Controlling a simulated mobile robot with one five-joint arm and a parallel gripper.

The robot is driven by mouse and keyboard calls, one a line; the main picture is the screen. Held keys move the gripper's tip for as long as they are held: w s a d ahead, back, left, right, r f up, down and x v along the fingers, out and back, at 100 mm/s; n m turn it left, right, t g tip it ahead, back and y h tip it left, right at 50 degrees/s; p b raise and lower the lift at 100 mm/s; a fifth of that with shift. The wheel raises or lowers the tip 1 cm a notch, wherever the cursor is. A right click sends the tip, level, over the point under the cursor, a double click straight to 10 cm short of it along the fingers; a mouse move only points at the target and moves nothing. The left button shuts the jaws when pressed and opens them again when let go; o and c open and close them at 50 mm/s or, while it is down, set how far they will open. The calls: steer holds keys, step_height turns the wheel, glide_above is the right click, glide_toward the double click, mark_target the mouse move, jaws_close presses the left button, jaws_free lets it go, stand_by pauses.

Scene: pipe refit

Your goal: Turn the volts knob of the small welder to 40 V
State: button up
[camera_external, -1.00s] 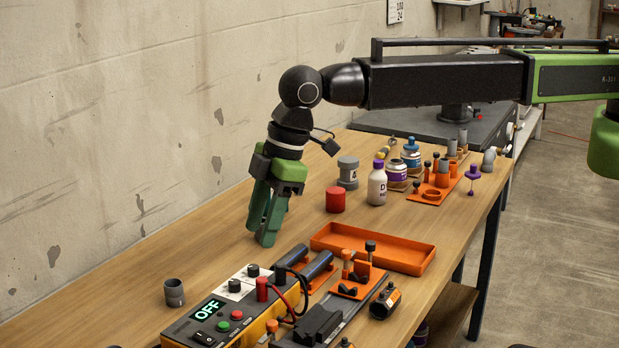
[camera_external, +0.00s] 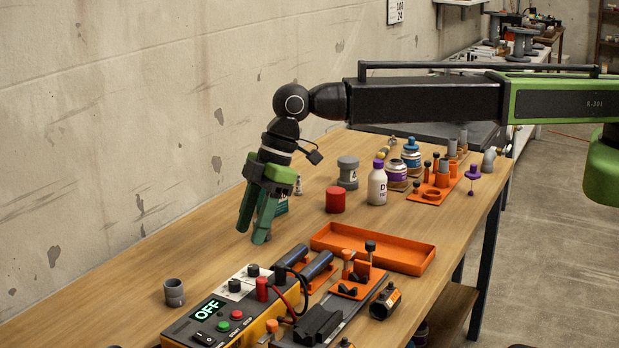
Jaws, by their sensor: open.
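The small welder (camera_external: 218,326) is a yellow and grey box at the bottom of the view. Its green display (camera_external: 208,309) reads OFF. Two black knobs stand on white plates on its top, a nearer knob (camera_external: 234,285) and a farther knob (camera_external: 253,270); I cannot read which is the volts knob or where they point. A green button and a red button sit beside the display, with a black switch. My gripper (camera_external: 251,240) is open and empty, pointing down above the table behind the welder, apart from the knobs.
A red terminal (camera_external: 262,289) with red and black cables rises beside the knobs. A grey cup (camera_external: 174,292) stands left of the welder. An orange tray (camera_external: 372,248), a red cylinder (camera_external: 335,200) and a white bottle (camera_external: 377,184) stand to the right.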

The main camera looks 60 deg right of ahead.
mark_target(235, 281)
steer(key=b+x, duration=0.8)
steer(key=x, duration=0.3)
steer(key=shift+r, duration=0.15)
steer(key=shift+c, duration=0.4)
jaws_close()
